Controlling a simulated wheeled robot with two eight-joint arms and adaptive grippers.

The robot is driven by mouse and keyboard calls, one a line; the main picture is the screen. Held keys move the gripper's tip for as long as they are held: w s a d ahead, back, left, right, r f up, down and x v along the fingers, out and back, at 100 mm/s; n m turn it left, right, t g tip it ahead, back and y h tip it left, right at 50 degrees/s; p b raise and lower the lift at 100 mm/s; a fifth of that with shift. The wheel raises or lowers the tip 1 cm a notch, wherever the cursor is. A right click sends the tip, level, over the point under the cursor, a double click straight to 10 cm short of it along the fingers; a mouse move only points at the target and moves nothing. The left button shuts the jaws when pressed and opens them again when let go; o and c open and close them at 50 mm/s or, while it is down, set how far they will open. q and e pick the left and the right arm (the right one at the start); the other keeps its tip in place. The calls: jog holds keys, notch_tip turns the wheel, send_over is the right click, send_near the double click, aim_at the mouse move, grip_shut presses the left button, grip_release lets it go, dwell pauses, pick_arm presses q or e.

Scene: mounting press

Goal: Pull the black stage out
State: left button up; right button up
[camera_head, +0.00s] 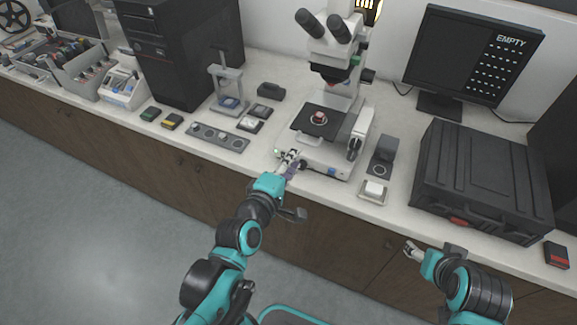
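The black stage (306,121) is a flat dark plate on the white microscope (343,136), under its lens. A small reddish piece in a pale ring (318,117) sits on it. My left gripper (290,156) is at the front left of the microscope's base, below and in front of the stage and apart from it. Its fingers are small and partly hidden by its own wrist, so I cannot tell if they are open or touch the base. My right gripper (412,250) is in front of the counter's edge, far from the stage; its finger opening is unclear.
A small press (228,84) and a grey strip with round knobs (218,137) stand left of the microscope. A small white-topped block (374,190) and a large black case (482,180) are to the right. A monitor (468,55) stands behind.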

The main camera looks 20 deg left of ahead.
pick_arm(q)
jog(key=shift+v, duration=1.2)
jog(key=shift+s, duration=0.1)
jog(key=s+f+m+g, duration=0.5)
jog(key=m+g, duration=0.3)
jog(key=m, duration=0.9)
jog(key=shift+s+d+f+m+y, duration=0.3)
jog(key=shift+s+d+f, duration=0.05)
jog(key=shift+f, duration=0.4)
